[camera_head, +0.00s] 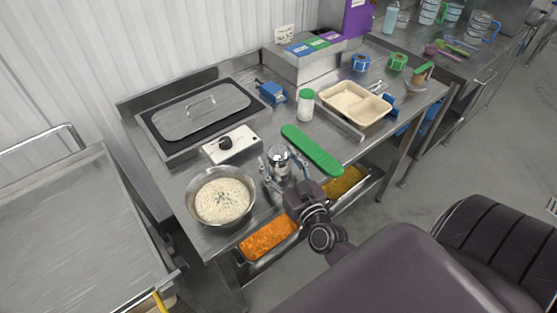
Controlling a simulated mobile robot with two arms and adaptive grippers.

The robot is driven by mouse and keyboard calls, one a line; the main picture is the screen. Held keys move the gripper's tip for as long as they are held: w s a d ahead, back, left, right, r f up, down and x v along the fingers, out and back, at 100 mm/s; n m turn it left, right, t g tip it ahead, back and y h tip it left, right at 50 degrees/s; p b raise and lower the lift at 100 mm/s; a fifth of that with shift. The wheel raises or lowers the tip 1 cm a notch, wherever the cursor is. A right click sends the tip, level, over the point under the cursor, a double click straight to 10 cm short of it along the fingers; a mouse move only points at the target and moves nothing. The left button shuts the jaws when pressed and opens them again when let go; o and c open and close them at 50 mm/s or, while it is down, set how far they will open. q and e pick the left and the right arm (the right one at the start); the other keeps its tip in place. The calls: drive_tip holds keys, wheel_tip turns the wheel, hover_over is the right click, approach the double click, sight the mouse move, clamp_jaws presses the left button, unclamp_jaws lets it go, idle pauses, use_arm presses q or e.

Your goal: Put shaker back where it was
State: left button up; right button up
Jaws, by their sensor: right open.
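A metal shaker (280,155) with a shiny top stands upright near the front edge of the steel table, right of the rice bowl. My right gripper (283,168) reaches in from the front, with its open fingers on either side of the shaker. Whether the fingers touch it cannot be told, and its lower part is partly hidden by the gripper. A white jar with a green lid (306,106) stands further back. My left gripper is not in view.
A metal bowl of rice (190,204) stands left of the gripper. A long green-handled tool (312,150) lies close on the right. Food pans (268,238) sit below the front edge.

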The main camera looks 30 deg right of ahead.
drive_tip(key=shift+r, duration=0.15)
drive_tip(key=shift+s, duration=0.3)
drive_tip(key=s+a+b, duration=0.1)
drive_tip(key=s+b, duration=0.1)
drive_tip(key=s, duration=0.9)
drive_tip(key=shift+s+a+b, duration=0.2)
drive_tip(key=shift+a+b, duration=0.1)
drive_tip(key=shift+a, duration=0.05)
